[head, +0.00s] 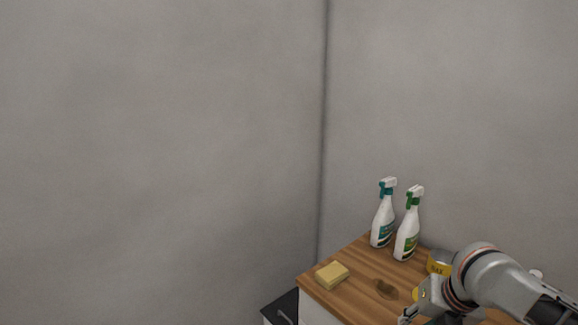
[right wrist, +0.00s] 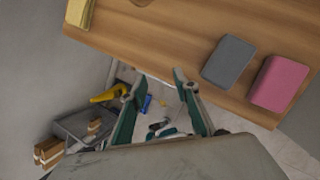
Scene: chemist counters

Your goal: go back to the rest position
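My right arm comes in from the right in the head view, over the front right part of the wooden counter. Its gripper (head: 408,316) is only partly visible at the bottom edge there. In the right wrist view the two teal fingers of my right gripper (right wrist: 155,83) are spread apart with nothing held between them. They are beside the counter's edge, with the lower area showing behind them. My left gripper is in neither view.
The wooden counter (head: 345,295) holds a yellow sponge (head: 332,275), two spray bottles (head: 382,222) (head: 407,236), a brown stain (head: 386,289) and a yellow-labelled can (head: 438,263). A grey block (right wrist: 229,62) and a pink block (right wrist: 279,83) lie near its edge. Several items lie lower down.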

